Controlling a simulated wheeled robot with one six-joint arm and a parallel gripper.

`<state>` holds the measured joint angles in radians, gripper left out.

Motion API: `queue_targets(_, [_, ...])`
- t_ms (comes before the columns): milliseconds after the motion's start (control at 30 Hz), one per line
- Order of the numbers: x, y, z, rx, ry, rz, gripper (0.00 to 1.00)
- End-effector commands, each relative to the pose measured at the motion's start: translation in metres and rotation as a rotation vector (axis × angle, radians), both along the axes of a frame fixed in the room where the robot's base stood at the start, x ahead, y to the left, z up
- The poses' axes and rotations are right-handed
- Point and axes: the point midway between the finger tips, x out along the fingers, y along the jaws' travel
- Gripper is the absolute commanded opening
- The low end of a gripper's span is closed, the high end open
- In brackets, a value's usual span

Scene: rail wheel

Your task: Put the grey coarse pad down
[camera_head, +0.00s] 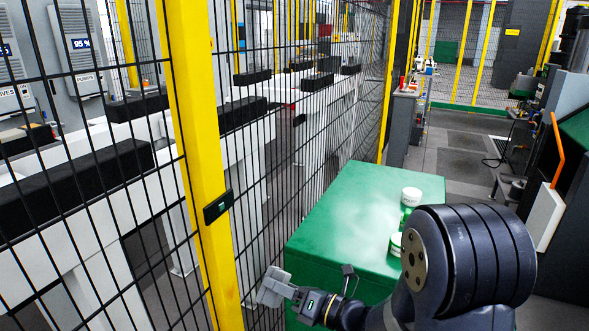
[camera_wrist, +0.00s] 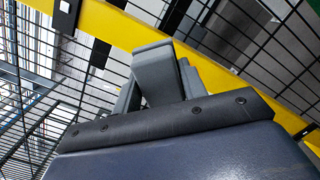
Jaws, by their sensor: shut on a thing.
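The grey coarse pad (camera_head: 272,286) is a small light-grey block at the lower middle of the head view. My gripper (camera_head: 291,293) is shut on it and holds it in front of the wire fence, left of the green cabinet (camera_head: 345,215). The pad looks apart from the cabinet top, beyond its left edge. In the wrist view my gripper (camera_wrist: 155,75) shows as grey parts past a dark bolted strip, with the yellow fence post behind. I cannot tell pad from fingers there.
Two white-and-green tubs, one (camera_head: 411,197) farther back and one (camera_head: 396,244) nearer, stand on the cabinet's right side. The rest of its top is clear. A black mesh fence with a yellow post (camera_head: 203,150) stands close on the left. Open floor lies behind.

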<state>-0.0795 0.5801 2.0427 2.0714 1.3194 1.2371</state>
Motion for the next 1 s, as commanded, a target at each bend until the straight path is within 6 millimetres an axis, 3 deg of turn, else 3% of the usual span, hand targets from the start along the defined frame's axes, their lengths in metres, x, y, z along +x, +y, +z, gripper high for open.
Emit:
queue_targets(33, [0.009,-0.012,0.012,0.008,0.003,-0.052,0.22])
queue_targets(300, [0.057,-0.11,0.038,0.022,0.0,-0.445,0.22])
queue_targets(500, [0.071,-0.175,0.044,0.004,0.007,-0.682,0.22])
queue_targets(700, [0.073,-0.205,0.043,-0.012,0.009,-0.786,0.22])
queue_targets(1000, [0.073,-0.208,0.041,-0.013,0.01,-0.797,0.22])
